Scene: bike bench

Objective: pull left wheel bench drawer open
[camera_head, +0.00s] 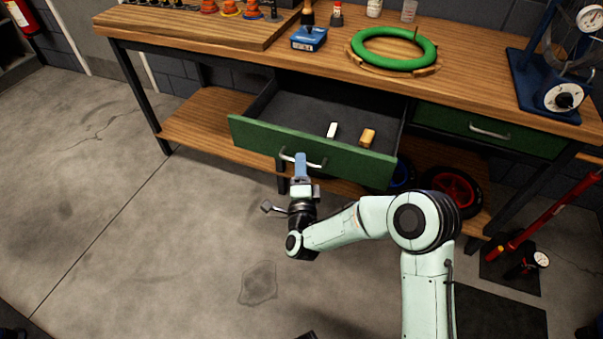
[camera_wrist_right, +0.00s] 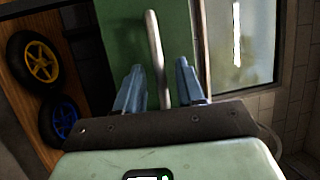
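The left wheel bench drawer (camera_head: 310,152) has a green front and stands pulled well out, its dark inside showing. A white piece (camera_head: 332,130) and a tan block (camera_head: 367,137) lie in it. Its bar handle (camera_head: 315,165) is at the front's middle. My right gripper (camera_head: 301,165) is at the left part of this handle. In the right wrist view the handle (camera_wrist_right: 155,45) passes between the two blue fingers of my right gripper (camera_wrist_right: 160,85), with gaps showing on both sides. The fingers are open around it. My left gripper is out of view.
A second green drawer (camera_head: 490,139) to the right is closed. The wooden benchtop (camera_head: 460,78) holds a green ring (camera_head: 394,47), a blue box (camera_head: 309,39) and a gauge stand (camera_head: 563,96). Wheels (camera_head: 455,187) sit below. The floor (camera_head: 120,220) at left is clear.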

